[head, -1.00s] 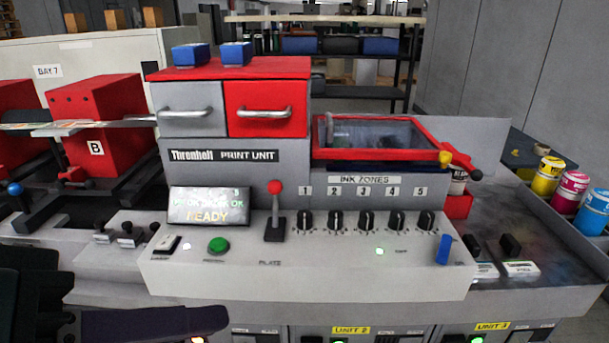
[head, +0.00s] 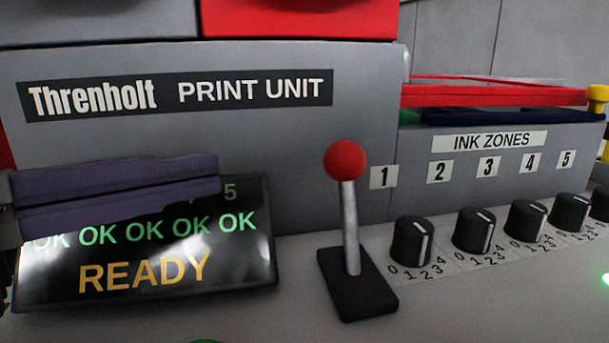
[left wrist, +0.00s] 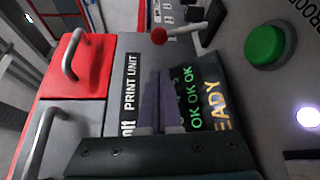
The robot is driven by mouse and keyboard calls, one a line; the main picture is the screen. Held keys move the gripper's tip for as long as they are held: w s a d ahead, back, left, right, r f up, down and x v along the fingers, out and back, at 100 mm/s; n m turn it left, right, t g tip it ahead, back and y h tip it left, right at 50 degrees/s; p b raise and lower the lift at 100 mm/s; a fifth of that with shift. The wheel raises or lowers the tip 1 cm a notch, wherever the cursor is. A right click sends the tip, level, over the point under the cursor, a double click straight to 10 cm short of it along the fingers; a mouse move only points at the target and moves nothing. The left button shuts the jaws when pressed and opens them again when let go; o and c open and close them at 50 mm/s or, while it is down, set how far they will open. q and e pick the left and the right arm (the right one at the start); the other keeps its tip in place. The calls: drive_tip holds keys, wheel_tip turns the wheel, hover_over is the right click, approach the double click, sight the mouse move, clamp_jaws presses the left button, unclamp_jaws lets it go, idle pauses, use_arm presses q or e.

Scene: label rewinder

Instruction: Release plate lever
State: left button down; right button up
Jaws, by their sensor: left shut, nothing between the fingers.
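The plate lever (head: 350,225) stands nearly upright on a black base, with a red ball knob (head: 345,160) on a grey shaft. It also shows at the top of the left wrist view, with its red knob (left wrist: 158,36). My left gripper (head: 217,177) is shut and empty, its purple fingers pointing right. It is in front of the upper part of the display and to the left of the lever, apart from the knob. Its fingers also show in the left wrist view (left wrist: 160,76). My right gripper is not in view.
The display (head: 150,275) reads READY with a row of OK, partly covered by my left gripper. A row of black ink-zone knobs (head: 411,242) lies right of the lever. The print unit's grey front (head: 280,150) rises behind. A green button (left wrist: 266,46) shows in the left wrist view.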

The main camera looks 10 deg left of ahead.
sight(350, 152)
use_arm(q)
drive_tip(key=shift+s+d, duration=0.1)
drive_tip(key=shift+d, duration=0.05)
drive_tip(key=p+x, duration=0.1)
drive_tip(key=x, duration=0.9)
drive_tip(key=shift+s+r+m+t+h, duration=0.3)
drive_tip(key=shift+s+m, duration=0.15)
drive_tip(key=shift+m, duration=0.15)
idle(0.4)
drive_tip(key=shift+s+d+m+b, duration=0.15)
drive_tip(key=shift+s+m+b, duration=0.1)
drive_tip(key=shift+m+b, duration=0.1)
drive_tip(key=s+m+h+b, duration=0.1)
drive_tip(key=s+d+m+t+b, duration=0.1)
drive_tip(key=m, duration=0.1)
drive_tip(key=shift+s+r+h+b, duration=0.2)
drive_tip(key=shift+s+h+b, duration=0.2)
drive_tip(key=shift+s+d+r+m+t+h, duration=0.15)
drive_tip(key=shift+s+m+t+h, duration=0.15)
drive_tip(key=shift+s+m, duration=0.4)
drive_tip(key=shift+s+d+b, duration=0.15)
drive_tip(key=shift+s+b, duration=0.15)
drive_tip(key=shift+b, duration=0.2)
drive_tip(key=shift+s+d+m+h+b, duration=0.1)
drive_tip(key=shift+s+m+h+b, duration=0.25)
drive_tip(key=shift+m, duration=0.5)
drive_tip(key=shift+s, duration=0.1)
